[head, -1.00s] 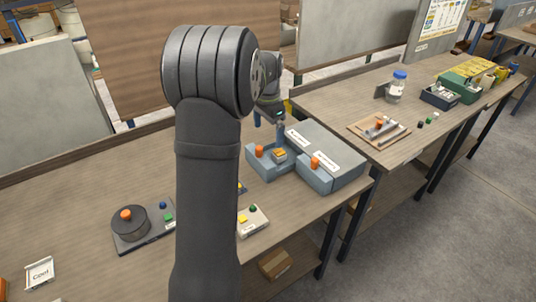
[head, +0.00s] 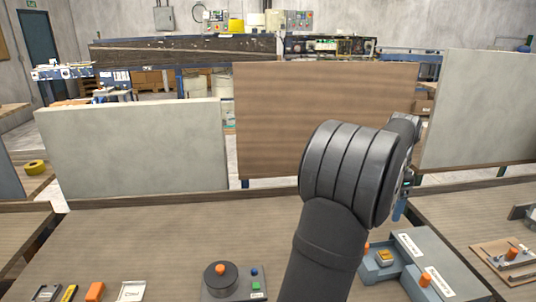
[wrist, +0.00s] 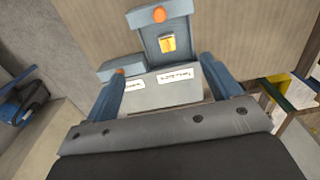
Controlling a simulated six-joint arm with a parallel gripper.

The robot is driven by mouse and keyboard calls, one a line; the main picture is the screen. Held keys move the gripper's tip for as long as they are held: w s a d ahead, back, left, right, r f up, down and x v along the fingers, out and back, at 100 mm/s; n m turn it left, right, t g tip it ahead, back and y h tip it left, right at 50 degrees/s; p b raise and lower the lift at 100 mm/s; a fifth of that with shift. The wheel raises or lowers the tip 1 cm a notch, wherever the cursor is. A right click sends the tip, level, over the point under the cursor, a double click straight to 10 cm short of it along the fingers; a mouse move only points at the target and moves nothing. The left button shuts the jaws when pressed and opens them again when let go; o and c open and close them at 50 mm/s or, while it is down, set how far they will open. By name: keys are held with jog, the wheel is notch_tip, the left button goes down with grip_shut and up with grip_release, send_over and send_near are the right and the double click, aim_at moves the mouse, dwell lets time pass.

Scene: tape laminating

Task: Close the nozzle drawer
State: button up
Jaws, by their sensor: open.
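The blue-grey drawer unit (head: 440,262) stands near the right end of the bench. One drawer (head: 374,273) is pulled out, with an orange knob and a yellow piece in it. In the wrist view this open drawer (wrist: 181,20) extends away from the box (wrist: 160,92). The other drawer's orange knob (wrist: 120,71) sits close to the box, so that drawer looks shut. The labels are too small to read. My gripper (wrist: 162,68) is open and empty, its blue fingers either side of the box. In the head view my arm hides most of it.
A device with a round black dial (head: 221,279) stands left of my arm. A wooden tray (head: 490,262) with small parts lies on the bench to the right. Upright panels (head: 325,110) stand behind. The middle of the left bench is clear.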

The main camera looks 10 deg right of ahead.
jog(key=c, duration=0.7)
jog(key=shift+w+a+f+n, duration=0.15)
jog(key=shift+a+f+n, duration=0.15)
jog(key=shift+n, duration=0.2)
jog(key=c, duration=0.4)
jog(key=a+n, duration=0.1)
jog(key=f+n, duration=0.1)
jog(key=a+n+g, duration=0.1)
jog(key=shift+w+a+f+n+h, duration=0.3)
jog(key=shift+h, duration=0.1)
grip_shut()
jog(key=w+a+f+n+h, duration=0.1)
jog(key=a+f+n+h, duration=0.45)
jog(key=n, duration=0.95)
jog(key=w+a+n+h, duration=0.25)
jog(key=a+n, duration=0.65)
jog(key=n, duration=0.5)
jog(key=s+d+r+x, duration=0.1)
jog(key=x, duration=1.1)
jog(key=shift+s+d+g, duration=0.4)
jog(key=shift+s+d, duration=0.05)
jog(key=shift+d, duration=0.15)
